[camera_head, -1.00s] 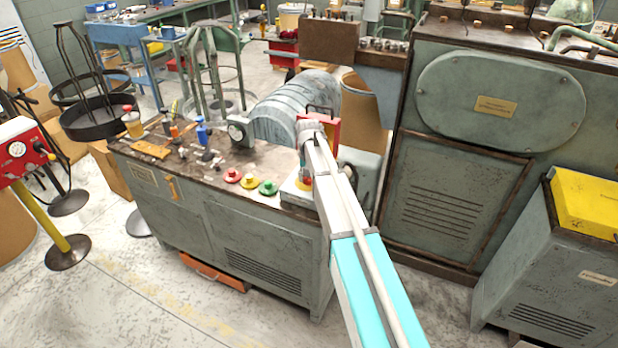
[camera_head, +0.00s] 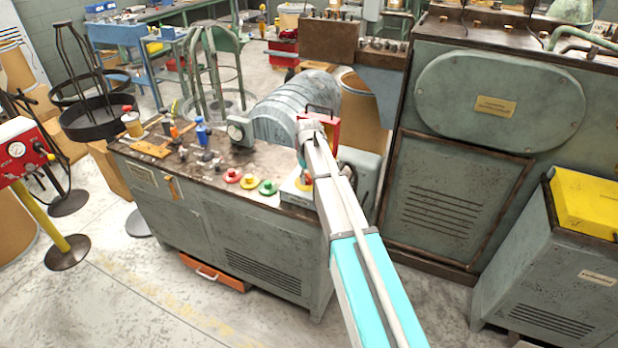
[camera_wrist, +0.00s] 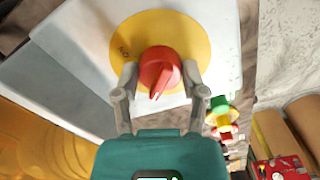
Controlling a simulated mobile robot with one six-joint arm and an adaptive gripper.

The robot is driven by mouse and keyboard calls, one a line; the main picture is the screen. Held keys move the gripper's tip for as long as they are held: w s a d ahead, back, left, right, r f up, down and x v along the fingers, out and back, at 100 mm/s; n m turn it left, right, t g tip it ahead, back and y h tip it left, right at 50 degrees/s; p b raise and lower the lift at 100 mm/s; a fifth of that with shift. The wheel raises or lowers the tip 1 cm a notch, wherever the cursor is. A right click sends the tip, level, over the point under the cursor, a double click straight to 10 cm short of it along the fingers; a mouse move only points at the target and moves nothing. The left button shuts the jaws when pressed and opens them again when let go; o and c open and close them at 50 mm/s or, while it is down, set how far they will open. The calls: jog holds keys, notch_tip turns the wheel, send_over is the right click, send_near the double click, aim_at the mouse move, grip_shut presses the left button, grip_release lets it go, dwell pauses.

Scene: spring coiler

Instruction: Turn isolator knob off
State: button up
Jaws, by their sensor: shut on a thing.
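The isolator knob (camera_wrist: 160,72) is red and sits on a round yellow plate (camera_wrist: 196,38) on a pale grey box (camera_wrist: 85,50), in the wrist view. A small dark mark shows on the yellow plate to the left of the knob. My gripper (camera_wrist: 160,84) has one finger on each side of the knob and is shut on it. The knob's raised grip points down and slightly left in the wrist view. In the head view, the grey box (camera_head: 297,193) stands at the right end of the bench, and my arm hides most of the knob.
Red (camera_head: 232,176), yellow (camera_head: 249,181) and green (camera_head: 268,188) buttons stand left of the box on the bench top (camera_head: 215,178). A large grey ribbed housing (camera_head: 285,105) is behind. A tall green cabinet (camera_head: 455,170) stands to the right.

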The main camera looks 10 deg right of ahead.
jog(key=shift+s, duration=0.2)
jog(key=o, duration=1.1)
jog(key=shift+w, duration=0.1)
jog(key=shift+o, duration=0.2)
jog(key=shift+w+r, duration=0.1)
